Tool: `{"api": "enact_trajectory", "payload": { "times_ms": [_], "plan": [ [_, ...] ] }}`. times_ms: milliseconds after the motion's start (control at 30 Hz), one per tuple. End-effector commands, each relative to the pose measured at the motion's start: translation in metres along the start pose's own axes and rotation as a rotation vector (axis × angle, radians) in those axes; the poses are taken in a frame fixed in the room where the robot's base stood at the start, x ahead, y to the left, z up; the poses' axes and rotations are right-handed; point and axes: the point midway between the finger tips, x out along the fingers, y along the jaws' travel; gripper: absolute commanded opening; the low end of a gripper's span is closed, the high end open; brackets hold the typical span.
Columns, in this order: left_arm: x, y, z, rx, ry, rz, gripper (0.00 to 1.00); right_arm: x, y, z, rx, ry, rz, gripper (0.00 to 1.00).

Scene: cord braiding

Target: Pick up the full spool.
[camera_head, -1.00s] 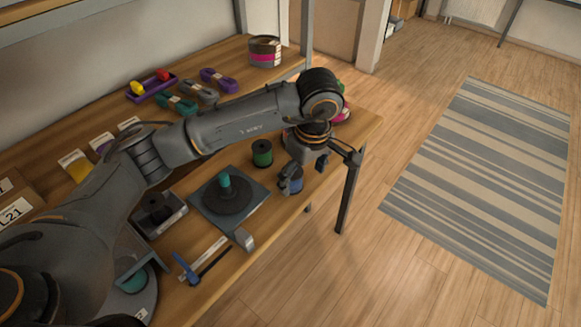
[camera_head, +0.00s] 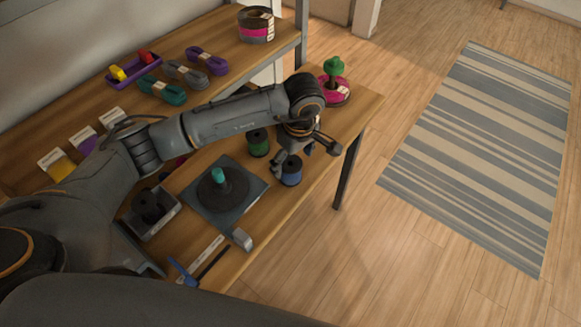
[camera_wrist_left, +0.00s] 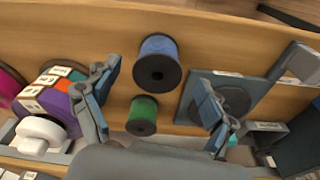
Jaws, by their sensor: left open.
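A blue spool (camera_head: 291,174) with dark flanges stands near the table's front edge, and it also shows in the left wrist view (camera_wrist_left: 157,60). A green spool (camera_head: 258,144) stands just behind it and also shows in the wrist view (camera_wrist_left: 142,114). Both look wound with cord. My left gripper (camera_head: 292,158) is open and empty above the blue spool, partly covering its top in the head view. In the wrist view its fingers (camera_wrist_left: 155,97) are spread wide, with both spools between them in the picture. I cannot tell its height above them. My right gripper is not in view.
A square plate (camera_head: 252,195) with a dark disc and teal peg lies left of the spools. A small grey block (camera_head: 242,239) is at the front edge. A pink spool with a green knob (camera_head: 334,85) stands at the right end. Cord bundles (camera_head: 183,74) lie behind.

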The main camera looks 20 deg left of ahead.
Motion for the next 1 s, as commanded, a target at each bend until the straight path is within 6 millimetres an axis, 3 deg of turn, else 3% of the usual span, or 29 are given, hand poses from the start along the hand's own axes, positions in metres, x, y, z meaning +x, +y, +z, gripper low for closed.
{"api": "enact_trajectory", "payload": {
  "times_ms": [267,433,667,700,1000],
  "plan": [
    [0.031,0.001,-0.004,-0.001,-0.002,-0.006,0.84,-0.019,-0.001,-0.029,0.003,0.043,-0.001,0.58],
    [0.051,0.002,-0.004,0.0,-0.001,-0.001,0.84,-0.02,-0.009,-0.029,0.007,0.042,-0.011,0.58],
    [0.054,0.002,-0.005,0.001,0.0,0.0,0.84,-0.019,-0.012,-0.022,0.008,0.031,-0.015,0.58],
    [0.054,0.002,-0.005,0.001,0.0,0.0,0.82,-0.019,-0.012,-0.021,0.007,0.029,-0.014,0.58],
    [0.053,0.002,-0.005,0.0,0.0,0.0,0.24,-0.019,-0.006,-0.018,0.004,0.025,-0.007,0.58]
  ]
}}
